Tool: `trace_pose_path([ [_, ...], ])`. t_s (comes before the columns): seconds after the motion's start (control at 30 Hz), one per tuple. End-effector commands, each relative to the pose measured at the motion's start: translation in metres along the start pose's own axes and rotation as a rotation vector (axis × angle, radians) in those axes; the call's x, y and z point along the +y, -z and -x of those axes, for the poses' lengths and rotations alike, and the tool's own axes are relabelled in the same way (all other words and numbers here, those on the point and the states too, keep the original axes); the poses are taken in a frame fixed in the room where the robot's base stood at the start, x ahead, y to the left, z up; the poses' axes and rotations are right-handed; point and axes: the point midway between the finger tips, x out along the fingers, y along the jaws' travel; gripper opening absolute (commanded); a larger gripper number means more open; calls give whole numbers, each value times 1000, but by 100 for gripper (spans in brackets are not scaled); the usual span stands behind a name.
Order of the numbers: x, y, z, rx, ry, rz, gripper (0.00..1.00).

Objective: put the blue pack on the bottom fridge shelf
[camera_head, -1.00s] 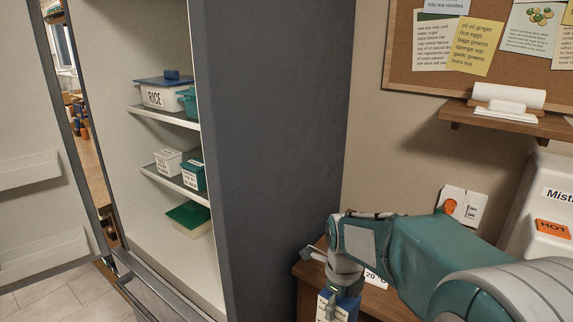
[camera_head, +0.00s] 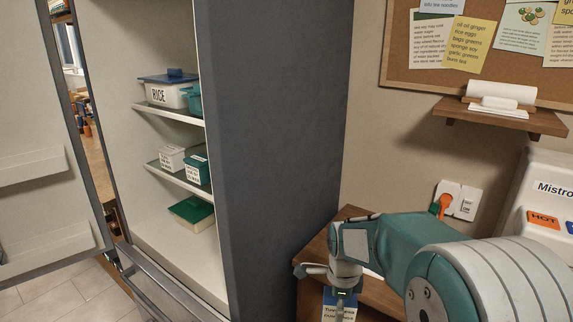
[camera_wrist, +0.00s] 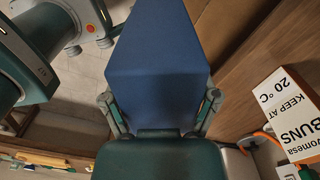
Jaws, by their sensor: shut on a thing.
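My gripper (camera_head: 343,287) is shut on the blue pack (camera_head: 338,309), which hangs below it at the lower middle of the head view, cut off by the frame edge. In the wrist view the pack (camera_wrist: 158,50) is a plain blue block between the two fingers of my gripper (camera_wrist: 160,108). The fridge stands open at the left of the head view. Its bottom shelf (camera_head: 180,246) holds a green-lidded box (camera_head: 192,213), with bare surface in front of it. The pack is outside the fridge, to the right of its grey side wall.
A rice box (camera_head: 168,92) and small tubs (camera_head: 172,158) fill the upper shelves. The fridge's dark side wall (camera_head: 275,150) stands between the pack and the shelves. The open door (camera_head: 40,170) is at left. A wooden counter (camera_head: 312,262) and a buns box (camera_wrist: 290,115) are close by.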

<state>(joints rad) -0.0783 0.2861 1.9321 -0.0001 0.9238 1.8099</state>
Motion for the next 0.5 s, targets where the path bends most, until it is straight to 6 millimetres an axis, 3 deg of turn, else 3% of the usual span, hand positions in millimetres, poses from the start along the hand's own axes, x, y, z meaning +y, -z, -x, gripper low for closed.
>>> trace_pose_path([
  [0.5, -32, 10, -64, 0, -1, 798, 17],
])
